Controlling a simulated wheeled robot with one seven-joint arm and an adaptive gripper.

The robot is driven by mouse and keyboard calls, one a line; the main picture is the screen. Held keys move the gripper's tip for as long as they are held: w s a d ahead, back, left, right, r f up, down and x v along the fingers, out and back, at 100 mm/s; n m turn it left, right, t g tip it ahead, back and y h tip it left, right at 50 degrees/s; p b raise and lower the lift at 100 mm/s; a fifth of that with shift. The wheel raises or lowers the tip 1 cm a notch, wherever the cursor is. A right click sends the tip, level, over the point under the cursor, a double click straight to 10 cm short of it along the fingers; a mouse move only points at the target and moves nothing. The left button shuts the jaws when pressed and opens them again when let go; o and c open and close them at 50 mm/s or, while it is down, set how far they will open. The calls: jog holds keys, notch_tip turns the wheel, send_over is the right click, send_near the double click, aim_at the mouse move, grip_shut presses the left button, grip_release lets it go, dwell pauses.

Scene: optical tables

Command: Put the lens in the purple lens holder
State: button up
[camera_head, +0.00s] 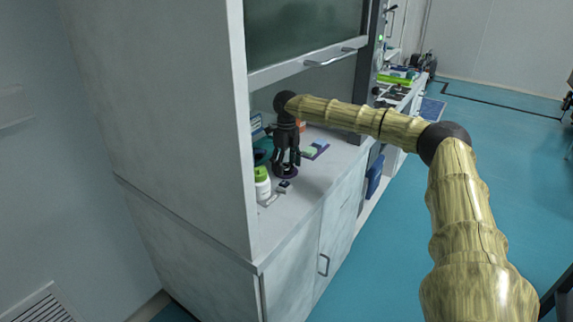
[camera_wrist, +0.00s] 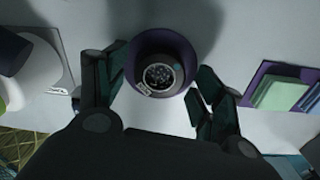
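The purple lens holder (camera_head: 287,174) stands on the cabinet worktop, directly under my gripper (camera_head: 286,162). In the wrist view the purple holder (camera_wrist: 162,37) is a round shape between my fingers. A dark round lens (camera_wrist: 160,76) with a small white label appears within the holder's outline. I cannot tell how deep it sits or whether it is fully seated. My gripper (camera_wrist: 160,82) points down with its fingers spread on both sides of the lens. Gaps show between the fingers and the lens. The lens cannot be made out in the head view.
A white bottle with a green cap (camera_head: 262,184) stands close to my gripper. A purple tray with green and blue blocks (camera_head: 314,150) lies on the other side. The cabinet wall and raised sash (camera_head: 305,65) bound the space. Bare worktop (camera_head: 320,180) lies towards the front edge.

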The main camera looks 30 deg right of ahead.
aim_at(286, 166)
jog(key=shift+r, duration=0.2)
jog(key=shift+w+r, duration=0.1)
jog(key=shift+r, duration=3.6)
jog(key=shift+d, duration=0.1)
